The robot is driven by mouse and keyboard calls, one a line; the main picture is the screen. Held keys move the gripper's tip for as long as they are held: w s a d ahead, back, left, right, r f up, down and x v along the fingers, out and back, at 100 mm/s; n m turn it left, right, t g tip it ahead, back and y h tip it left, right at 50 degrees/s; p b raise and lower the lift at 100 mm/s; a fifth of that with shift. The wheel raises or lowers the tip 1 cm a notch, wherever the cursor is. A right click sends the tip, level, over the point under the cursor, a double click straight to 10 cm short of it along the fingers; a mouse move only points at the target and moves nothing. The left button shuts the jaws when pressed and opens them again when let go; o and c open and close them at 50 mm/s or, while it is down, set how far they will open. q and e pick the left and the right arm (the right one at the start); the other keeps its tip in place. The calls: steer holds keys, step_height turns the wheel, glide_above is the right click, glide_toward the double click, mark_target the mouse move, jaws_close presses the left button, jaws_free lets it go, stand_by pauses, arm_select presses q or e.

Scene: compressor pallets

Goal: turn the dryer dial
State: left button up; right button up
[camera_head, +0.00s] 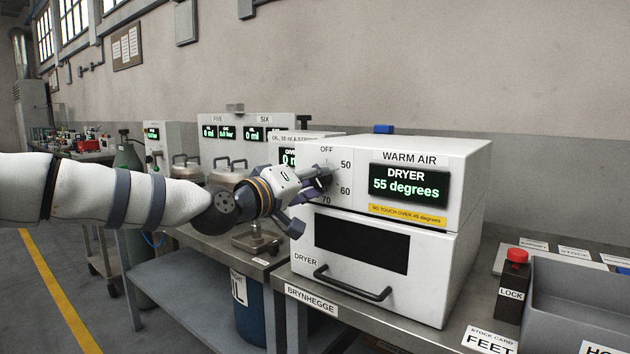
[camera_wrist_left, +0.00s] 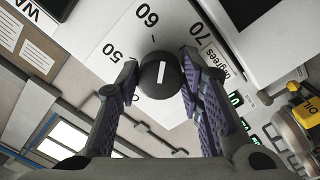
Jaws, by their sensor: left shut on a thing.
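The white dryer (camera_head: 440,265) stands on a metal bench, its front toward me. Its lit display (camera_head: 408,188) reads "DRYER 55 degrees". My left gripper (camera_head: 324,178) is at the upper left of the dryer front, beside the marks OFF, 50, 60 and 70, and hides the dial in the head view. In the left wrist view the round black dial (camera_wrist_left: 153,80) with a white pointer line sits between the two fingers. The fingers are shut on it, one on each side. The 50 and 60 marks show above it. My right gripper is not in view.
A yellow label (camera_head: 407,215) under the display reads "NO TOUCH OVER 45 degrees". Below it are a dark window (camera_head: 362,246) and a drawer handle (camera_head: 352,287). A black lock box with a red button (camera_head: 516,256) and a grey bin (camera_head: 575,300) stand at right.

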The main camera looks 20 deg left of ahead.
arm_select(q)
steer(key=shift+n, duration=2.1)
steer(key=o, duration=1.2)
steer(key=v, duration=1.2)
steer(key=shift+d, duration=0.1)
steer(key=shift+f, duration=0.1)
